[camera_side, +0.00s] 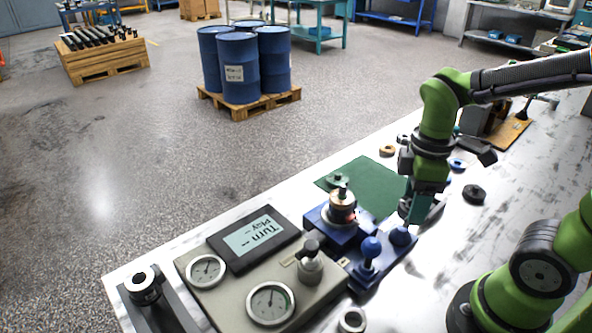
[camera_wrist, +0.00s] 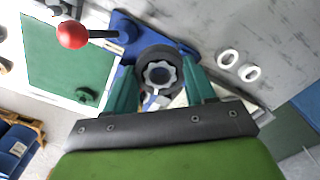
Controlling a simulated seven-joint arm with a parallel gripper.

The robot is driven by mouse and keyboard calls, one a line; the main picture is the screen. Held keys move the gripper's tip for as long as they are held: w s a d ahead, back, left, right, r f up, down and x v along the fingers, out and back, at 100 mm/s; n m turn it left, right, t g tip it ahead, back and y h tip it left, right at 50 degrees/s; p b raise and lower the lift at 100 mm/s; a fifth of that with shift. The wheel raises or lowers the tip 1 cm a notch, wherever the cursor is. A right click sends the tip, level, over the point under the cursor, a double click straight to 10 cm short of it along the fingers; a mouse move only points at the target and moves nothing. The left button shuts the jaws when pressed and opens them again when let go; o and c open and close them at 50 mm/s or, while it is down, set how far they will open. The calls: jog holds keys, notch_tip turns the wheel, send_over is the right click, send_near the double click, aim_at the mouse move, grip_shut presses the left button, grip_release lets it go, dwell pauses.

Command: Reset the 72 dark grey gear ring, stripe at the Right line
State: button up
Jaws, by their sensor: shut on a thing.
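In the wrist view, a dark grey ring (camera_wrist: 158,52) sits between the two teal fingers of my gripper (camera_wrist: 159,72). The fingers are shut on its left and right sides. A pale, toothed centre shows inside the ring, and a blue and white strip lies just below it. I cannot make out a stripe or a Right line. In the side view, my gripper (camera_side: 417,212) points down at the right end of the blue base (camera_side: 388,268). The fingers and arm hide the ring there.
A red ball lever (camera_wrist: 72,35) stands left of the ring in the wrist view. Blue knobs (camera_side: 371,247), a motor part (camera_side: 342,208) and a gauge panel (camera_side: 270,303) stand close by. A green mat (camera_side: 362,178) lies behind. White rings (camera_wrist: 228,58) lie to the right.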

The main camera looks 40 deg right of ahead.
jog(key=shift+r, duration=0.55)
jog(key=m, duration=0.6)
send_over(343, 186)
jog(key=shift+r, duration=0.25)
jog(key=shift+w+r+m, duration=0.1)
jog(key=shift+r+m, duration=0.05)
jog(key=shift+m, duration=0.35)
jog(key=shift+f, duration=1.75)
jog(key=shift+f, duration=0.9)
